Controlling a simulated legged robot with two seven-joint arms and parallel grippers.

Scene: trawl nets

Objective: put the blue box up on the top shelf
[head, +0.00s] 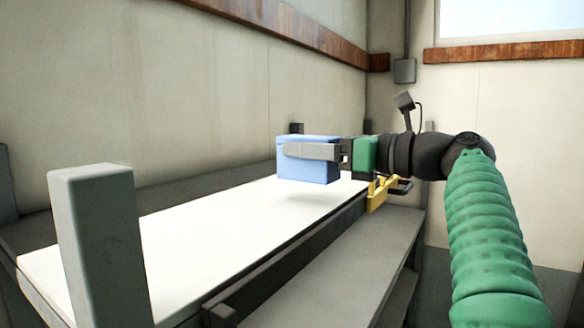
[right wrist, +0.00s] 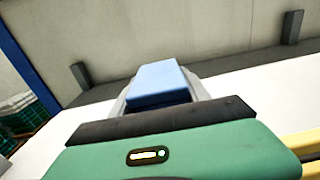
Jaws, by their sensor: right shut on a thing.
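The blue box (head: 308,172) is held over the far part of the white top shelf (head: 200,228). A soft shadow on the white surface below it suggests a small gap under the box. My right gripper (head: 312,151) is shut on the box, with one grey finger along its near side. In the right wrist view the blue box (right wrist: 157,83) sits between the two fingers, with the white shelf (right wrist: 235,88) around it. My left gripper is not in view.
A grey post (head: 100,245) rises at the shelf's near corner. A yellow part (head: 380,192) is at the shelf's front edge, below my right wrist. A grey lower ledge (head: 335,275) runs along the front. The white surface left of the box is clear.

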